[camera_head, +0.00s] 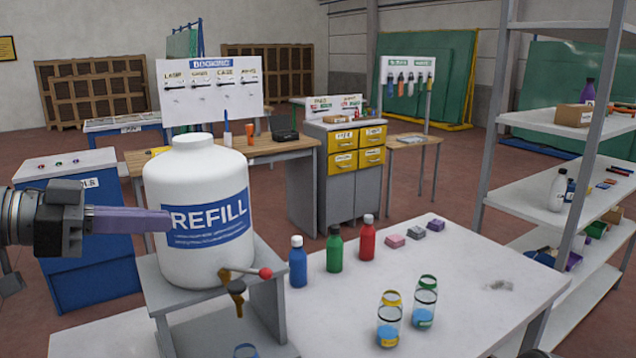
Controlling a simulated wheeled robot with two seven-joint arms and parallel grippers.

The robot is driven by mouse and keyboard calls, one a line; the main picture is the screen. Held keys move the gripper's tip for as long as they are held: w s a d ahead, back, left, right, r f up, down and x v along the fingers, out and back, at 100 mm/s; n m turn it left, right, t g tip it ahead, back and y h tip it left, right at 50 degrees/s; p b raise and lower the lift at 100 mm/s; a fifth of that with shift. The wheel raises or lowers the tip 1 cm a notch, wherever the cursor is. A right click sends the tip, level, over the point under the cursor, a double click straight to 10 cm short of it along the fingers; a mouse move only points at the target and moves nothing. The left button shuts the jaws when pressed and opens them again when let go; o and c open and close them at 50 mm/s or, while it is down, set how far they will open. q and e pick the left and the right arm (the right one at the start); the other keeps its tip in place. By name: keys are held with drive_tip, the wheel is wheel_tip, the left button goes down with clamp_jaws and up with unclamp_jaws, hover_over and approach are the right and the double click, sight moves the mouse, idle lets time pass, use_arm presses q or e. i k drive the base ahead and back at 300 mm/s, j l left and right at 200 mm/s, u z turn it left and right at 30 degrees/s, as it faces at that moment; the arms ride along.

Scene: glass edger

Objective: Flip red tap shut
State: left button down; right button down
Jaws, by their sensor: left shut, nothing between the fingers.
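The red tap (265,273) is a red knob on a lever above a brass spout, at the lower front of the white REFILL tank (192,258). The lever points right, roughly level. The tank stands on a grey stand (279,310). My left gripper (168,221) comes in from the left with its purple fingers shut and empty. Its tips are at the left edge of the REFILL label, left of and higher than the tap. I cannot tell whether they touch the tank. A blue-rimmed jar (246,351) is partly visible below the spout.
Blue (298,265), green (334,252) and red (367,241) bottles stand on the white table (463,300) right of the tap. Two jars with blue liquid, yellow-rimmed (388,325) and green-rimmed (424,305), stand nearer. A shelf rack (560,125) is at right.

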sight(265, 273)
drive_tip(key=k+l, duration=0.55)
drive_tip(key=k, duration=0.2)
